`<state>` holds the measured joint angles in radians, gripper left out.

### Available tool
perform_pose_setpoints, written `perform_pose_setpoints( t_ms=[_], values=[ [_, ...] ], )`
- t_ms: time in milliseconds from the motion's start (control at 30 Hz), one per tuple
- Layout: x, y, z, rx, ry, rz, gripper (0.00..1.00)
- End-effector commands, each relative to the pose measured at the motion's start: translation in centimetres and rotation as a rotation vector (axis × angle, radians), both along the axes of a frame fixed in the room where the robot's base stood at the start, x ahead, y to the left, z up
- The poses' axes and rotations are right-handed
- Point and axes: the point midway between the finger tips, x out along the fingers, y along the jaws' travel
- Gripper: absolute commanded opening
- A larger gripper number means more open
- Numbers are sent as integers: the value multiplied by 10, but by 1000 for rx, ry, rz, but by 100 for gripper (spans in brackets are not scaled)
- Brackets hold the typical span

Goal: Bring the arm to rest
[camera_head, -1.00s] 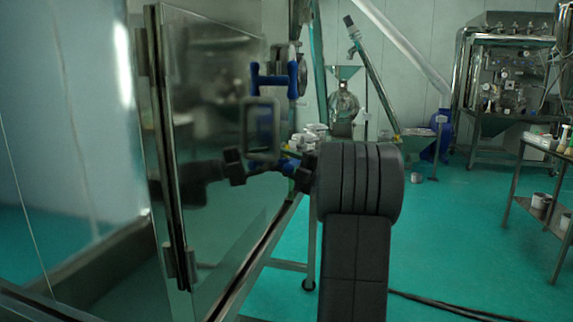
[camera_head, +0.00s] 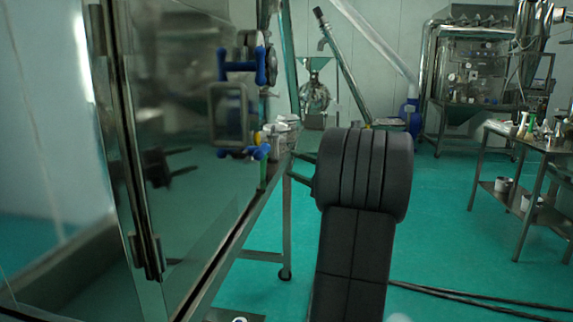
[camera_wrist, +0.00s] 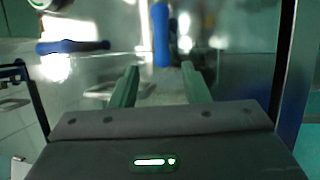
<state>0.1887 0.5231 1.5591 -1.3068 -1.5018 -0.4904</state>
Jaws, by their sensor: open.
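My gripper (camera_head: 291,166) shows to the left of my dark arm in the head view. Its two fingers point left toward the glass-fronted machine. In the wrist view my gripper (camera_wrist: 160,67) has its two green-tinted fingers spread apart, with nothing held between them. Blue handles (camera_head: 242,76) are on the metal fitting at the machine's right edge. In the wrist view a blue handle (camera_wrist: 161,35) lies beyond the fingertips, in line with the gap. A second blue bar (camera_wrist: 72,46) is to its left. My gripper appears clear of the handles in the head view.
The glass panel (camera_head: 190,190) of the machine fills the left side and reflects dark shapes. A steel table (camera_head: 500,190) with cups and bottles stands at right. Dark cables (camera_head: 470,296) lie on the green floor (camera_head: 450,240).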

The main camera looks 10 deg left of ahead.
Motion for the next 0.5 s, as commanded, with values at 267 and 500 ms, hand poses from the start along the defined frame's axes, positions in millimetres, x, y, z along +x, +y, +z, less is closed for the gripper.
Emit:
perform_pose_setpoints(
  t_ms=[267,500],
  values=[
    [-1,-3,0,0,0,1,42],
    [1,4,1,0,0,2,42]
  ],
)
